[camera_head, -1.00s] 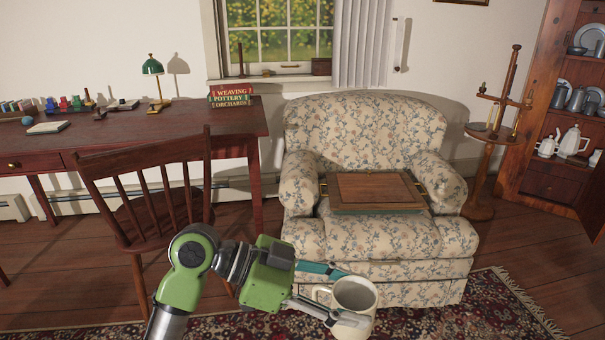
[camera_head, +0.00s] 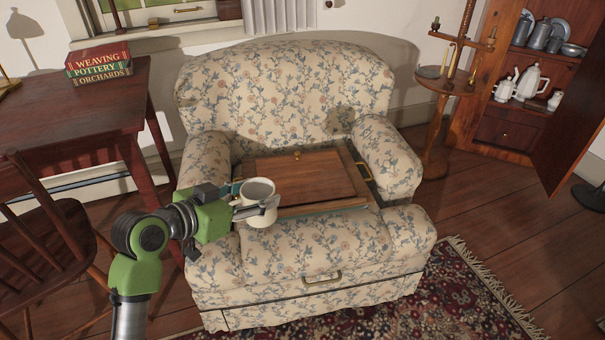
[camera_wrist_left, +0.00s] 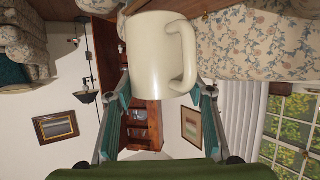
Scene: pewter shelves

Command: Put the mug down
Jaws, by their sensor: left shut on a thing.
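A cream mug (camera_head: 258,203) is held in my left gripper (camera_head: 250,205), in front of the flowered armchair (camera_head: 280,85) in the head view. The mug is upright there, its opening facing up. In the left wrist view the mug (camera_wrist_left: 155,52) sits between the two fingers of my left gripper (camera_wrist_left: 160,88), its handle to the right. A wooden board or box lid (camera_head: 305,180) lies on the armchair, just behind and right of the mug. Whether the mug touches anything below is hard to tell. My right gripper is not in view.
A dark red desk (camera_head: 75,110) with stacked books (camera_head: 98,62) stands at left, a wooden chair (camera_head: 40,240) before it. A small round stand (camera_head: 447,85) and a cupboard (camera_head: 515,100) are at right. The board's top is bare.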

